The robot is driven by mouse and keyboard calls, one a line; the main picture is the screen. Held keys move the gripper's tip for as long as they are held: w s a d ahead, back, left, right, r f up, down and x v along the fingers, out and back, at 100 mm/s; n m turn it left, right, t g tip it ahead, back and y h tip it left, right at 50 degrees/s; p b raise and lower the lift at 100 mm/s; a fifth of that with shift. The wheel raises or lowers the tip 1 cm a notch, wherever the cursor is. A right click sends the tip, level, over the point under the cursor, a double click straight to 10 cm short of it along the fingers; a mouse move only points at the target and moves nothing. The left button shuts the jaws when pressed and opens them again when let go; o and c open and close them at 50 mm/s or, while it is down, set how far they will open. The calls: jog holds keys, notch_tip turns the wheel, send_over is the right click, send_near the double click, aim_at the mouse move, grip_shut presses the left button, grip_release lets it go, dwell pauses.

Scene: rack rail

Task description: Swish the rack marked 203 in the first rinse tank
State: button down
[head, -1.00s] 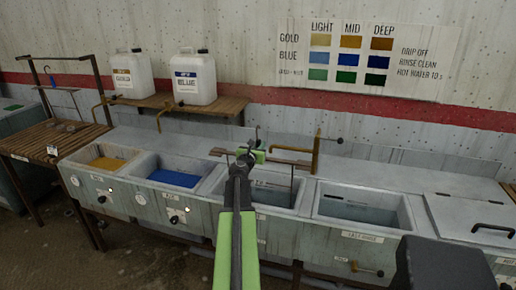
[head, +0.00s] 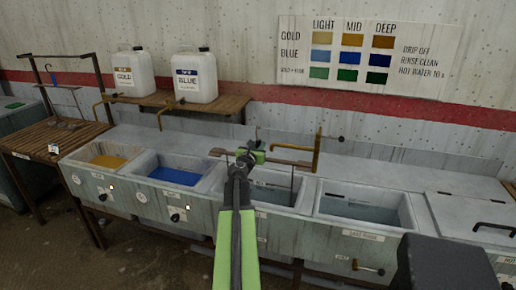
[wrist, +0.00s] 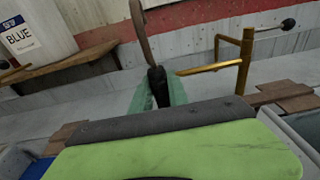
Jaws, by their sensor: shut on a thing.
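My gripper (head: 251,153) is shut on a rack, whose brown crossbar (head: 292,162) reaches out to both sides above the first rinse tank (head: 304,197). A thin wire hangs from the bar's right part down towards the tank. My arm hides much of the tank and the rack's middle, so I cannot tell how deep the rack reaches. In the wrist view the bar's ends (wrist: 287,97) show on both sides of my gripper, with a brown hook rising above the jaws. I cannot read a number on the rack.
A brass tap (head: 318,152) stands close behind the bar's right end. The blue dye tank (head: 205,186) is to the left, with the gold tank (head: 88,152) beyond. The last rinse tank (head: 408,212) is to the right, then a lidded tank (head: 462,209). Another rack hangs at the far-left stand.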

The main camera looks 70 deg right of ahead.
jog(key=shift+d, duration=0.1)
jog(key=d, duration=0.3)
dwell(0.4)
dwell(2.4)
